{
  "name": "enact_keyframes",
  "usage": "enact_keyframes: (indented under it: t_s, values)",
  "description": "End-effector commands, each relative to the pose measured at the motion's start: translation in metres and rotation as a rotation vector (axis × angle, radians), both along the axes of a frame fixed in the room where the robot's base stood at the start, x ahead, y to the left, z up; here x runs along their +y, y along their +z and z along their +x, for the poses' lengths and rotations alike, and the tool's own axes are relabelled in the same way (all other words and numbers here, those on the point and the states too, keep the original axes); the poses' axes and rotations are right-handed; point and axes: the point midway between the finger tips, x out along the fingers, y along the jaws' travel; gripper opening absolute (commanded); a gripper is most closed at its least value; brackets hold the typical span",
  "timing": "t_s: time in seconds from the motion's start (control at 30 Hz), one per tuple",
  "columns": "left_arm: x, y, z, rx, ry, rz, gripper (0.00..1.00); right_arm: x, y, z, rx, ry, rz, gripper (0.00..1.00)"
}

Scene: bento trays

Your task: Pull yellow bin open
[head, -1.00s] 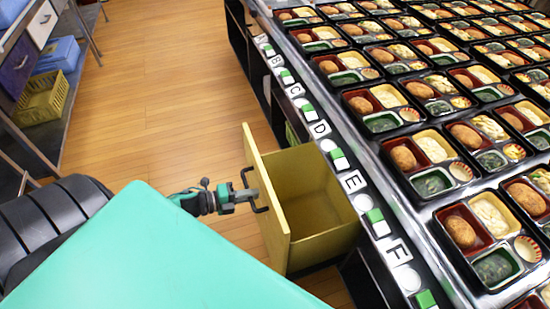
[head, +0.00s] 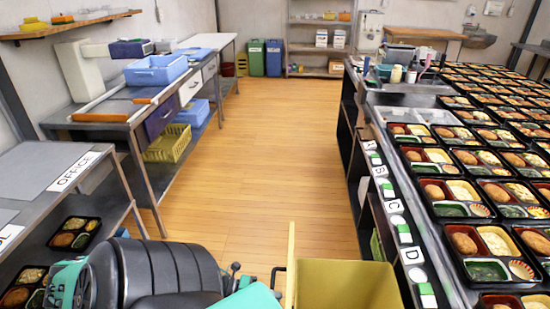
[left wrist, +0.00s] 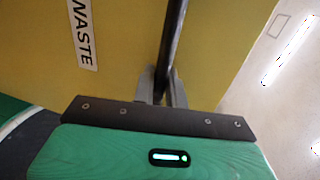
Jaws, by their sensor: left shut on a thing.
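The yellow bin (head: 345,288) stands pulled out from the dark counter at the bottom of the head view, its top open and its inside looking empty. Its front panel (left wrist: 120,50) fills much of the left wrist view and bears a label reading WASTE (left wrist: 82,30). A dark bar handle (left wrist: 173,45) stands out from that panel. My left gripper (left wrist: 162,88) is shut on the handle, with a finger on each side of it. In the head view the lower part of the bin is cut off. My right gripper does not show.
The counter (head: 425,290) on the right carries many bento trays and a row of letter labels along its edge. A bare wooden floor (head: 265,150) runs between it and the grey table (head: 60,165) and workbench (head: 125,125) on the left. Blue and green bins (head: 265,58) stand far back.

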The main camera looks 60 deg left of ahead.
Motion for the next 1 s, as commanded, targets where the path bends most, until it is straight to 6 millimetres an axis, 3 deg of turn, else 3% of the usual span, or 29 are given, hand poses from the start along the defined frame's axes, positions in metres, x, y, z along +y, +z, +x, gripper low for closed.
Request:
enact_keyframes:
  t_s: [0.13,0.17,0.23,0.67,1.0]
  values:
    - [0.001,0.000,0.000,0.001,0.002,0.001,0.00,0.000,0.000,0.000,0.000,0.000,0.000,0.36]
    - [0.001,0.000,0.000,0.001,0.002,0.001,0.17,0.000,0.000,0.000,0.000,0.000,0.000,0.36]
    - [0.001,0.000,0.000,0.001,0.002,0.001,0.31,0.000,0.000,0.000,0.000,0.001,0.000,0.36]
    - [0.006,0.001,-0.007,0.003,0.002,0.001,0.31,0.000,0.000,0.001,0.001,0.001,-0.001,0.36]
    - [0.045,0.013,-0.058,0.006,0.003,0.001,0.31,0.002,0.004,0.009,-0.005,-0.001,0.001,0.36]
